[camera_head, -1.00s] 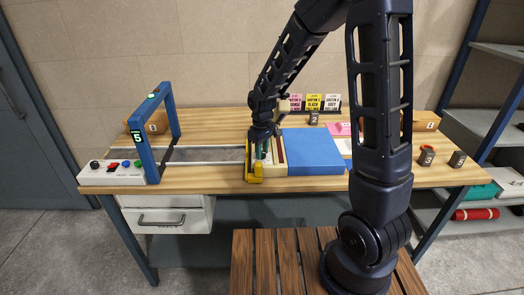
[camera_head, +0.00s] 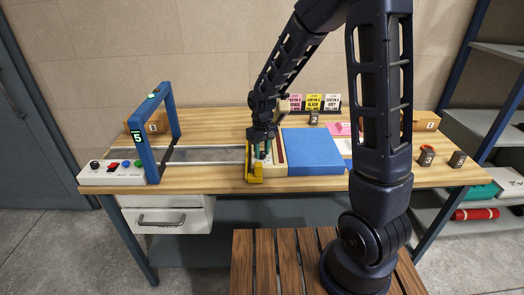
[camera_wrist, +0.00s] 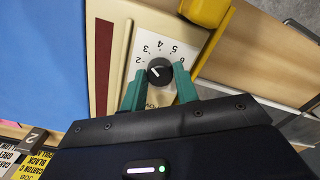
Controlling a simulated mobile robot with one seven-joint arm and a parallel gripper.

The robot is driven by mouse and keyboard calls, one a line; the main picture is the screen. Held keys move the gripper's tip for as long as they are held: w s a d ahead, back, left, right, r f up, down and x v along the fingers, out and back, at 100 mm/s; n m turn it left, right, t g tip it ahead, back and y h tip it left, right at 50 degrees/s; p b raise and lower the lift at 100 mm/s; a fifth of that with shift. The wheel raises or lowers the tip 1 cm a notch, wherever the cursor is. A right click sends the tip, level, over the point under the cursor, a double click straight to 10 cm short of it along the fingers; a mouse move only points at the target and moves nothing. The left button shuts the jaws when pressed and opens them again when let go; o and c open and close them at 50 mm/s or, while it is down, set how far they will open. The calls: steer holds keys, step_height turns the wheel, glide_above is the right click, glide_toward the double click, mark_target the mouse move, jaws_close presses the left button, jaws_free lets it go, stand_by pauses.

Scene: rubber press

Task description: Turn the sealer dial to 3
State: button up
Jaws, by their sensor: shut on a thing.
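The sealer dial (camera_wrist: 160,71) is a small black round knob on a white number plate (camera_wrist: 172,34) in the wrist view. Numbers from 2 to 6 show around it. A short white mark on the knob slants toward the 2 and 3 side; which number it meets exactly is hard to tell. My gripper (camera_wrist: 159,75) is shut on the dial, one teal finger on each side. The dial is hidden there by my gripper.
A yellow handle (camera_wrist: 207,10) stands close beside the dial. A blue frame (camera_head: 147,140) showing a 5 and a control box (camera_head: 112,173) stand at the left of the wooden table (camera_head: 210,124).

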steer(key=o, duration=1)
steer(key=n, duration=0.6)
steer(key=shift+n, duration=0.4)
steer(key=shift+r, duration=0.4)
step_height(320, 180, up, 27)
steer(key=shift+s+d+r+m+t, duration=0.15)
steer(key=shift+s+d+r+m, duration=0.2)
steer(key=shift+d, duration=0.6)
steer(key=shift+s+d+r+m+t, duration=0.1)
steer(key=shift+s+d+r+m, duration=0.2)
steer(key=shift+d, duration=0.7)
steer(key=shift+s+d+r+m+t, duration=0.15)
steer(key=shift+s+d+r+m, duration=0.2)
steer(key=shift+d, duration=0.6)
